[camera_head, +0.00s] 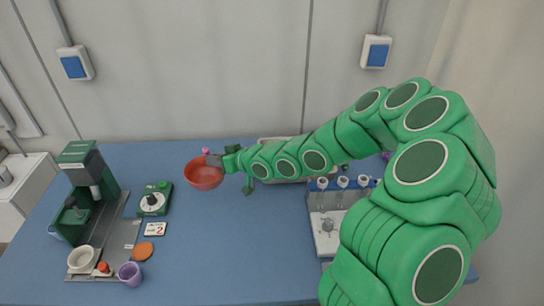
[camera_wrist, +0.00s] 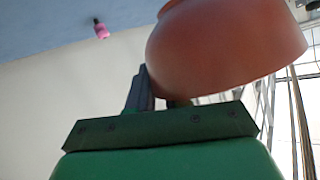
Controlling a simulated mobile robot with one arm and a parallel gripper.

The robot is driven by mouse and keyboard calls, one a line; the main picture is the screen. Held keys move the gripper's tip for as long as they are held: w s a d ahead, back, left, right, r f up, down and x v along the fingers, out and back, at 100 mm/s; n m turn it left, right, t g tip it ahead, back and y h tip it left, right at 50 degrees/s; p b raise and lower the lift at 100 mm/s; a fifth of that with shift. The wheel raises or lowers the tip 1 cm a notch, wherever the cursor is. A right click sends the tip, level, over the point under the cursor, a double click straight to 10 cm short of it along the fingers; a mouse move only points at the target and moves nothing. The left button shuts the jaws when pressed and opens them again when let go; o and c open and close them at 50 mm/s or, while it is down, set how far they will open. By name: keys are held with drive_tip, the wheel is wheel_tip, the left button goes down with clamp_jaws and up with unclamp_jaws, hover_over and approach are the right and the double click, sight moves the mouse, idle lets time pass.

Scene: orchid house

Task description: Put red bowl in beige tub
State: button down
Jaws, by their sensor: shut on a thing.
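The red bowl (camera_head: 204,178) is held above the blue table, left of the middle in the head view. My gripper (camera_head: 214,160) is shut on the bowl's rim at its right side. In the wrist view the bowl (camera_wrist: 230,45) fills the upper right, tilted in that picture, beside the dark fingers of my gripper (camera_wrist: 160,95). A pale tub (camera_head: 272,139), apparently the beige one, stands at the back of the table behind my arm. My arm hides much of it, and its inside cannot be made out. The bowl is left of the tub and apart from it.
A green machine (camera_head: 83,180), a green dial device (camera_head: 154,199), a number card (camera_head: 156,229), an orange disc (camera_head: 142,250) and a purple cup (camera_head: 130,273) stand at left. A rack (camera_head: 328,222) stands right of centre. The table's front middle is clear.

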drive_tip(key=w+d+r, duration=0.3)
drive_tip(key=d, duration=0.4)
drive_tip(key=w+d+r, duration=0.2)
drive_tip(key=w+d, duration=0.2)
drive_tip(key=d, duration=0.3)
drive_tip(key=s+d+f+n+g+y, duration=0.1)
drive_tip(key=s+d+f+n+g, duration=0.1)
drive_tip(key=s+d, duration=0.55)
drive_tip(key=shift+w+d+f, duration=0.15)
drive_tip(key=shift+w+f, duration=1.4)
drive_tip(key=shift+w, duration=1.05)
drive_tip(key=shift+w+d+f, duration=0.1)
drive_tip(key=shift+w+f, duration=1.45)
drive_tip(key=shift+w, duration=1)
drive_tip(key=shift+w+d+f, duration=0.15)
drive_tip(key=shift+w+f, duration=1.4)
drive_tip(key=shift+w, duration=1.05)
drive_tip(key=shift+w+f, duration=0.15)
drive_tip(key=shift+f, duration=1.55)
